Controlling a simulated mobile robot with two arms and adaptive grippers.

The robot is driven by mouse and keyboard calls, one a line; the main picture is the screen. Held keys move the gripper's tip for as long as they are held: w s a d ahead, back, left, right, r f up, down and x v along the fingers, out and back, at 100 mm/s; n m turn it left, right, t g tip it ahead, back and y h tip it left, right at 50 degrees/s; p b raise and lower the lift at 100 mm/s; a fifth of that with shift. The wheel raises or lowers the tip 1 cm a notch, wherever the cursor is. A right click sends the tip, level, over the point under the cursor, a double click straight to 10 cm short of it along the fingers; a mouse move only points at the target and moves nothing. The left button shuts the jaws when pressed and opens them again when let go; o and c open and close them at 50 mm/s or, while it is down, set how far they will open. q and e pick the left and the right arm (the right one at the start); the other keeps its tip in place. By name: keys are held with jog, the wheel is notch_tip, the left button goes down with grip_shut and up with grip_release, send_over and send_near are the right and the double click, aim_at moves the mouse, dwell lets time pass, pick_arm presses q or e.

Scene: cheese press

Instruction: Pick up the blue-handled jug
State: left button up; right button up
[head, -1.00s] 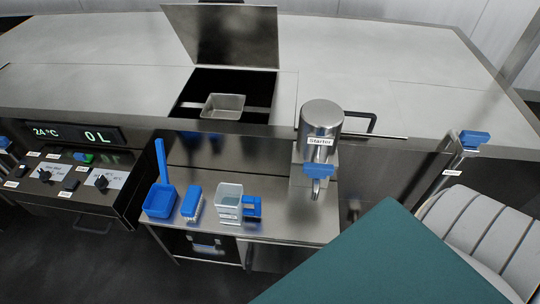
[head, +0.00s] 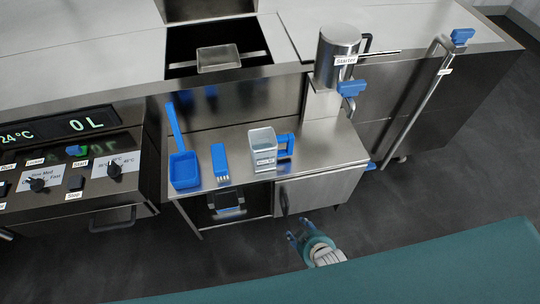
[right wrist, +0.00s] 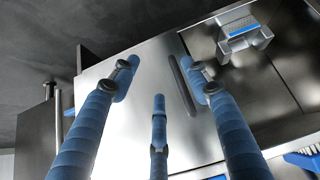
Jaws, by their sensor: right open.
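The blue-handled jug (head: 263,158) stands upright on the steel side table in the head view. It is a clear, squarish container with a label on its front and a blue handle on its right side. My right gripper (head: 296,239) is open and empty, in front of and below the table, to the right of the jug and apart from it. In the right wrist view its blue fingers (right wrist: 160,85) are spread in front of the cabinet door. I cannot make out the jug in that view. My left gripper is not in view.
A blue scoop (head: 184,170) and a blue brush (head: 221,162) lie left of the jug on the table (head: 235,185). The starter canister (head: 337,55) with a blue-handled tap (head: 350,88) stands behind right. A control panel (head: 75,175) is at left.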

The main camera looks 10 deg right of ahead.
jog(key=w+r+t+b, duration=0.25)
jog(key=w+r, duration=0.55)
jog(key=r, duration=0.4)
jog(key=m+t, duration=0.1)
jog(key=t, duration=0.2)
send_near(293, 146)
jog(key=f, duration=0.1)
jog(key=shift+h, duration=0.3)
jog(key=x, duration=0.5)
jog(key=shift+w+r+b, duration=0.15)
jog(key=shift+w+b, duration=0.1)
jog(key=shift+b, duration=0.1)
jog(key=x, duration=0.4)
jog(key=shift+w+a+r, duration=0.1)
jog(key=shift+w+a, duration=0.1)
jog(key=shift+w, duration=0.2)
jog(key=shift+w+f, duration=0.25)
jog(key=shift+w, duration=0.2)
jog(key=c, duration=1.2)
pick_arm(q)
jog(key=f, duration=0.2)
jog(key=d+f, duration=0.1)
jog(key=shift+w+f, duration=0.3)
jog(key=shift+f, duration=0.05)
pick_arm(e)
jog(key=shift+r, duration=0.15)
